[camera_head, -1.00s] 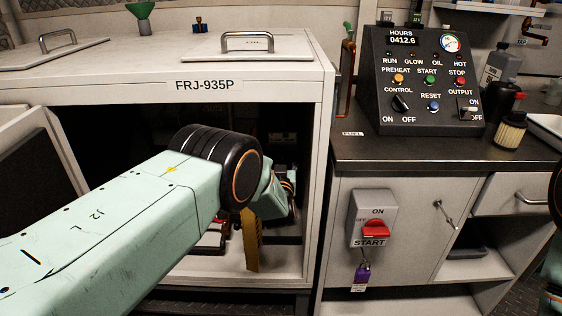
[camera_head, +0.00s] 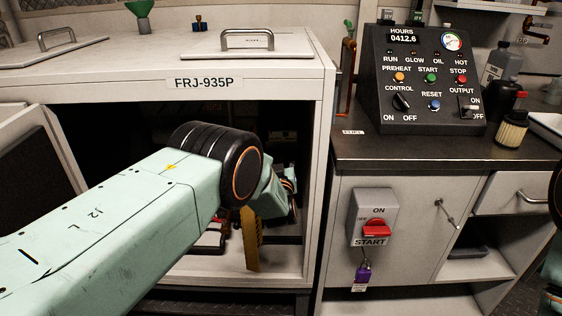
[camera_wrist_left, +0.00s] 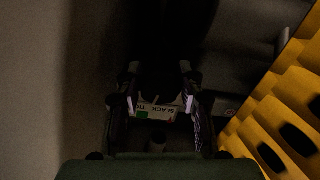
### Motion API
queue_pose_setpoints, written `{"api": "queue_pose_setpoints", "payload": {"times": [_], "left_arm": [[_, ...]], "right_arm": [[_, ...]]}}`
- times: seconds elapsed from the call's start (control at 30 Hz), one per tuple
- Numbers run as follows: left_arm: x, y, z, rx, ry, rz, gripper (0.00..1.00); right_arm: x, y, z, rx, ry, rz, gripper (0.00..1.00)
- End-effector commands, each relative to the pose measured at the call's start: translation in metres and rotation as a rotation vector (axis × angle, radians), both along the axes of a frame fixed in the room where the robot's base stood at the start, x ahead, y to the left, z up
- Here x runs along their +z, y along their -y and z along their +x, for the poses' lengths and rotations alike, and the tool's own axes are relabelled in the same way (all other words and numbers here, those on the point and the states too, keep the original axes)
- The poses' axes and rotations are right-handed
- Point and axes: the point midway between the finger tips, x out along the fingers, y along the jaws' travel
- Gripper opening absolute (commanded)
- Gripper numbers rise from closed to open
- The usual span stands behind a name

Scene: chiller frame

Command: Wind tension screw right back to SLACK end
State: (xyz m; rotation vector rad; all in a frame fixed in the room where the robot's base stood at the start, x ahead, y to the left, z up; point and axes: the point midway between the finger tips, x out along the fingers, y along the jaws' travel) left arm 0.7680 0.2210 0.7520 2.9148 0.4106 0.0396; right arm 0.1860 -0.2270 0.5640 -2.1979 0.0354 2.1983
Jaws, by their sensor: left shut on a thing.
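My left arm reaches through the open front of the white cabinet marked FRJ-935P (camera_head: 120,88). In the head view its wrist hides the gripper and the screw. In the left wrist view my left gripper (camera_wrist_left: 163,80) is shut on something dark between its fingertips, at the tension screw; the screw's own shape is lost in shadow. How far the screw is turned cannot be read. My right gripper is out of view.
A yellow perforated part (camera_wrist_left: 285,115) stands close on the right in the wrist view; its edge also shows in the head view (camera_head: 251,240). A pale wall (camera_wrist_left: 30,90) is on the left. The control panel (camera_head: 420,110) stands on the bench to the right.

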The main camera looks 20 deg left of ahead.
Motion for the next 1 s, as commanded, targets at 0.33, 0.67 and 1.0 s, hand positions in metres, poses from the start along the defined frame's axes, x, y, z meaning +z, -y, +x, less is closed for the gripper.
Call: {"api": "queue_pose_setpoints", "payload": {"times": [0.33,0.67,1.0], "left_arm": [[0.0008,0.0001,0.0000,0.000,0.006,-0.015,0.39],[0.0006,0.0002,0.0000,0.000,0.005,-0.014,0.61],[0.0004,0.0017,-0.0036,0.000,0.004,-0.014,0.61]], "right_arm": [[-0.0002,0.0000,-0.0001,0.000,0.000,0.000,0.00],[-0.0002,0.0000,-0.0001,0.000,0.000,0.000,0.00],[-0.0002,0.0000,-0.0001,0.000,0.000,0.000,0.00]]}}
